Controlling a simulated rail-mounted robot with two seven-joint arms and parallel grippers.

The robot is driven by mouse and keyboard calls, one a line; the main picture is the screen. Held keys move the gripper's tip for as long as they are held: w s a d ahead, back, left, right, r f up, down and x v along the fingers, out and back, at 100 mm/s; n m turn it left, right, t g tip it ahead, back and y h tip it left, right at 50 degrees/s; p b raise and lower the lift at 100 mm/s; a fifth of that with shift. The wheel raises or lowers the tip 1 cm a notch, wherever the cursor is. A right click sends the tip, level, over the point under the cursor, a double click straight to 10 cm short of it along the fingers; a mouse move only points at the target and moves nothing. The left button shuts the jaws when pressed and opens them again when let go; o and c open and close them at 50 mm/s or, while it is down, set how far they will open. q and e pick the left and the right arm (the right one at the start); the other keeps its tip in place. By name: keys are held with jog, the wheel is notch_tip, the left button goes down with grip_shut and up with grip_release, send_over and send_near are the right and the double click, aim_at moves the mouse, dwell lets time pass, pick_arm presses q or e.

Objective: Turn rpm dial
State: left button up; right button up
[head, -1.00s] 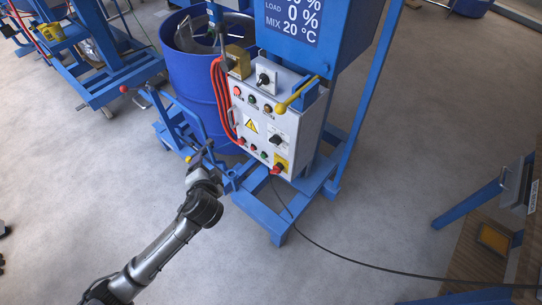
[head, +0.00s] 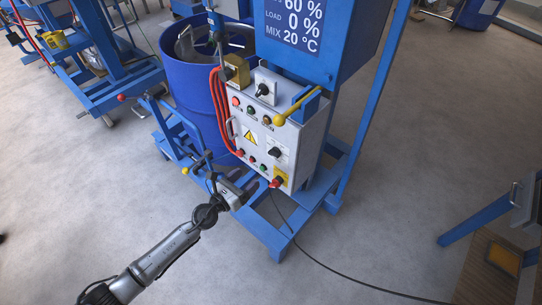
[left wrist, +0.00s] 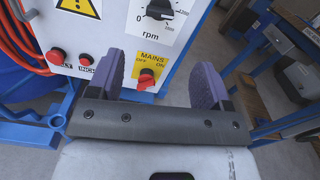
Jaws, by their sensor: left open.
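The rpm dial is a black knob on a white scale plate on the front of the control panel. It shows in the head view (head: 274,152) and at the top edge of the left wrist view (left wrist: 160,9), partly cut off. My left gripper (head: 246,186) is near the panel's lower edge, below and left of the dial and apart from it. In the left wrist view its two purple fingers (left wrist: 158,72) are spread, with nothing held. Between them, further off, shows the red mains switch (left wrist: 146,79) on its yellow plate. My right gripper is out of view.
The control panel (head: 236,140) also carries several buttons, an upper black switch (head: 262,89) and a yellow-knobbed lever (head: 279,119). Red hoses (head: 216,110) run along its left side by a blue drum (head: 189,75). Blue frame legs (head: 262,228) stand below. Open floor lies in front.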

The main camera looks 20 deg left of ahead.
aim_at(272, 155)
pick_arm(q)
jog(key=b+x, duration=0.2)
jog(key=x, duration=1.1)
jog(key=shift+b, duration=0.35)
jog(key=shift+s, duration=0.1)
jog(key=c, duration=0.9)
